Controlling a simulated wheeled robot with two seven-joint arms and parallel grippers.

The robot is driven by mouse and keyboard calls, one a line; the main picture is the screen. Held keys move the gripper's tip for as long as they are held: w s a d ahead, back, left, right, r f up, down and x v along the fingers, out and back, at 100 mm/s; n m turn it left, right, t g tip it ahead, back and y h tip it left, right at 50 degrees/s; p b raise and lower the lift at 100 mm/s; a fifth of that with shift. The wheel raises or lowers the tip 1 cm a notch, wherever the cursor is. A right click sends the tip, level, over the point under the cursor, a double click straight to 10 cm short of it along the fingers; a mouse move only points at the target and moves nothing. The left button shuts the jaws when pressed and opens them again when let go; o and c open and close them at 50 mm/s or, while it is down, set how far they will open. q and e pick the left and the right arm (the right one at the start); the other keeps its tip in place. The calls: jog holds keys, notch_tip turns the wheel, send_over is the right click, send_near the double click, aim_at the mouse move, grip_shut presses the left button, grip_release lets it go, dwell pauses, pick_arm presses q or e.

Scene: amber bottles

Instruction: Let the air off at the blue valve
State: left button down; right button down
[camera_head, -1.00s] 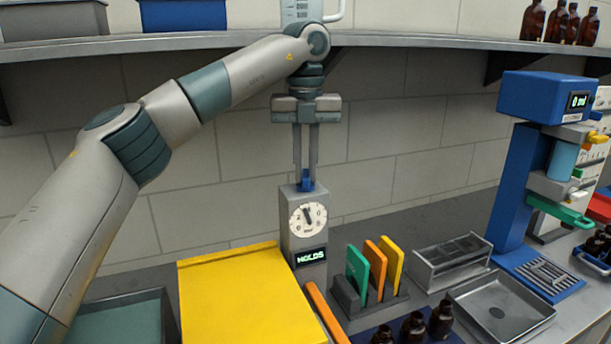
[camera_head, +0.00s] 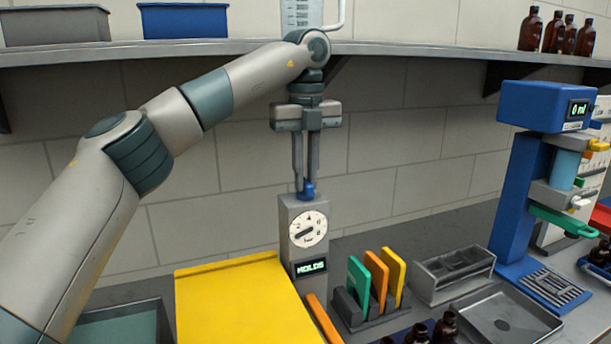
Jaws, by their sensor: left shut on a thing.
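The blue valve (camera_head: 308,194) is a small knob on top of a grey upright box. The box (camera_head: 289,225) carries a round white dial (camera_head: 308,229) with a dark needle, which lies slanted toward the lower left. Below the dial a small display (camera_head: 311,266) reads "HOLDS". My left gripper (camera_head: 305,184) points straight down from above and is shut on the blue valve, its fingers partly covering it. My right gripper is not in view.
A yellow panel (camera_head: 240,310) lies left of the gauge box. A rack with green, orange and yellow plates (camera_head: 377,282) stands to its right, then a metal tray (camera_head: 500,318) and a blue dispenser (camera_head: 540,105). A shelf (camera_head: 420,48) runs above.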

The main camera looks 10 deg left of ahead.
pick_arm(q)
jog(key=c, duration=1.8)
grip_release()
jog(key=shift+o, duration=0.2)
